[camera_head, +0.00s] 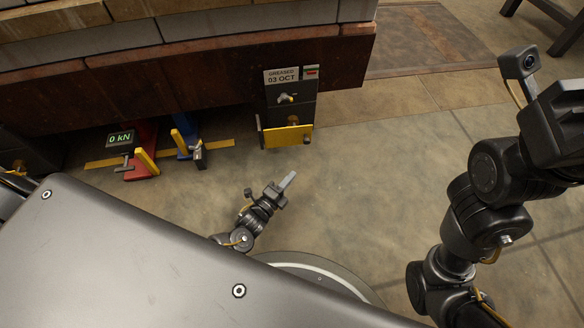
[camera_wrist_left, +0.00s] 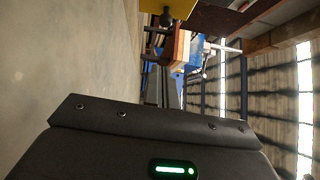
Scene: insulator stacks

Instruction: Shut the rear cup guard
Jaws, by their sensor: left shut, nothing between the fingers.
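A yellow guard plate (camera_head: 286,137) sits at the foot of a dark grey block (camera_head: 288,106) under the wall's right end. A brown knob (camera_head: 306,138) shows at its right end. I cannot tell whether this guard is open or closed, nor whether it is the rear one. My left gripper (camera_head: 287,181) is shut and empty, a little in front of and below the guard, apart from it. In the left wrist view a yellow plate (camera_wrist_left: 190,6) shows at the top edge, with a dark knob below it. My right arm is at the right; its fingers are out of the picture.
A red jack (camera_head: 140,150) with a "0 kN" display and a blue jack (camera_head: 185,140) stand left under the brown beam (camera_head: 180,75). Their levers stick out. A label reads "GREASED 03 OCT" (camera_head: 283,76). The floor (camera_head: 390,170) right of the guard is clear.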

